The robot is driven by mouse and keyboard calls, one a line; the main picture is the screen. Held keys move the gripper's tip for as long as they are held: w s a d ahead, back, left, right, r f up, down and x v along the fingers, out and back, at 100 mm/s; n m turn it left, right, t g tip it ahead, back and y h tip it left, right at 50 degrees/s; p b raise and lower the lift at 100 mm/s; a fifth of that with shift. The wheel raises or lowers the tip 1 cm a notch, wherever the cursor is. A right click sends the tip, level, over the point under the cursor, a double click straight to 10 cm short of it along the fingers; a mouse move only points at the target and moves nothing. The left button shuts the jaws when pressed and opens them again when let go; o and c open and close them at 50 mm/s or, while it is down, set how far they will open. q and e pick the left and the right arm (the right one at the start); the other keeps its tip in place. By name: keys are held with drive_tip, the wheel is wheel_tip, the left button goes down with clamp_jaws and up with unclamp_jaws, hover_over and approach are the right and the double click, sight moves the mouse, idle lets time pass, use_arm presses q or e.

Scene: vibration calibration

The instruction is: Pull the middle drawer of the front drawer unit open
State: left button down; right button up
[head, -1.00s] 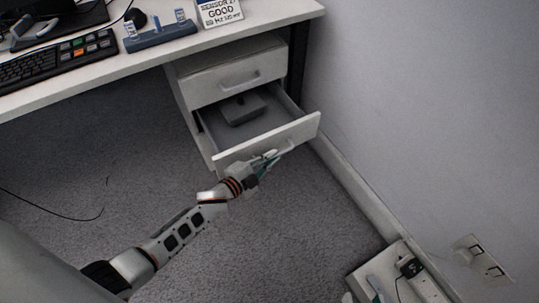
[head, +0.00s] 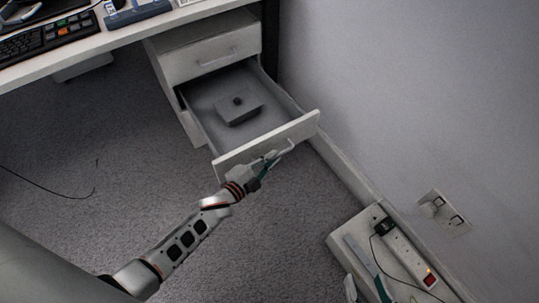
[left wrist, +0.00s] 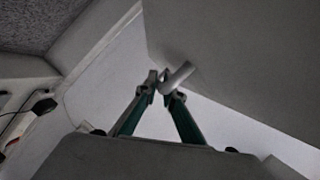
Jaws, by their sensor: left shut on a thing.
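The front drawer unit (head: 200,62) stands under the desk at the upper middle. Its middle drawer (head: 272,136) is pulled well out, and its inside shows. My left gripper (head: 270,163) is at the drawer's front, shut on its handle (head: 287,149). In the left wrist view the two fingertips (left wrist: 165,84) close on the pale handle bar (left wrist: 179,76), in front of the drawer face (left wrist: 235,50). What looks like part of my right gripper (head: 365,280) shows at the lower right edge; its fingers are unclear.
A grey box with a dark knob (head: 238,107) lies in the open drawer. The top drawer (head: 212,57) is shut. The wall (head: 390,90) is close on the right. A power strip (head: 408,260) lies on a pale surface at lower right.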

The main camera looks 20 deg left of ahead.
use_arm(q)
drive_tip(key=shift+s+d+f, duration=0.1)
drive_tip(key=shift+s, duration=0.1)
drive_tip(key=c, duration=2.4)
unclamp_jaws()
drive_tip(key=shift+c, duration=0.2)
drive_tip(key=v, duration=1.2)
